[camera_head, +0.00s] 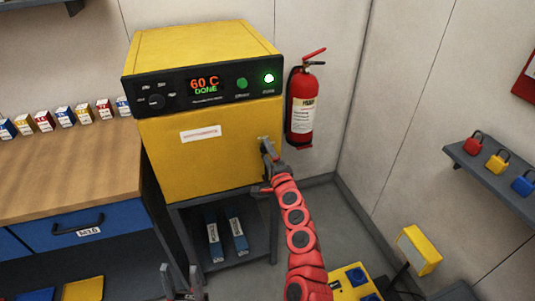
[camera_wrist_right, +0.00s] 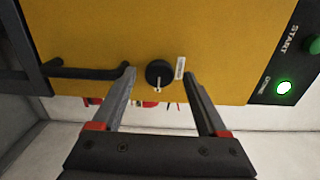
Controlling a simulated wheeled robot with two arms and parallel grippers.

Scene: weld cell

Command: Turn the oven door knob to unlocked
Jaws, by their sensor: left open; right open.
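The yellow oven (camera_head: 210,150) stands on a dark stand, its door shut. In the right wrist view the black round door knob (camera_wrist_right: 159,70) shows a white pointer mark directed toward the bottom of the picture, with a small white label (camera_wrist_right: 180,67) beside it. My right gripper (camera_wrist_right: 161,78) is open, with one finger on each side of the knob and a visible gap to it. In the head view my right gripper (camera_head: 267,148) is at the right side of the oven door and largely covers the knob. My left gripper (camera_head: 183,276) is open and empty at the bottom edge.
A black door handle (camera_wrist_right: 88,72) lies left of the knob in the wrist view. The oven panel reads 60 C DONE, with a lit green lamp (camera_head: 269,78). A red fire extinguisher (camera_head: 302,108) hangs close right of the oven. A wooden workbench (camera_head: 70,165) stands left.

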